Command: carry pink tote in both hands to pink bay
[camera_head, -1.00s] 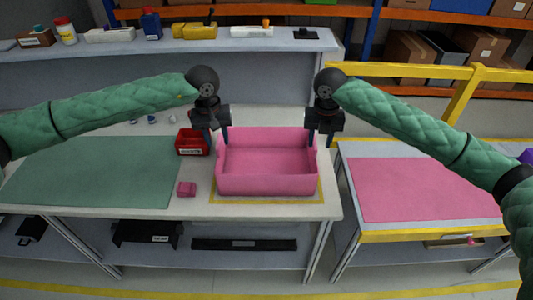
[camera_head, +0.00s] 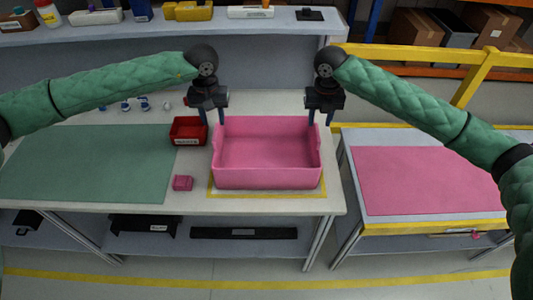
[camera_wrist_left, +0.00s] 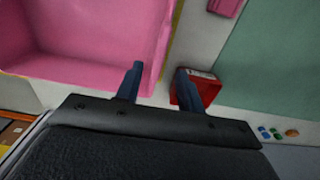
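The pink tote (camera_head: 267,178) stands upright and looks empty on the left table, inside a yellow outline. It also shows at the upper left of the left wrist view (camera_wrist_left: 75,72). My left gripper (camera_head: 212,118) is at its left wall near the back corner, one finger on each side of the wall line. In the left wrist view the fingers (camera_wrist_left: 157,82) are apart, with a gap to the wall. My right gripper (camera_head: 320,117) is open at the right wall in the same way. The pink bay (camera_head: 425,182) is a flat pink mat on the right table.
A red bin (camera_head: 186,141) sits close left of my left gripper. A small pink block (camera_head: 182,183) lies in front of it, beside a green mat (camera_head: 90,165). A gap separates the two tables. A yellow rail (camera_head: 430,60) runs behind the right table. The pink mat is clear.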

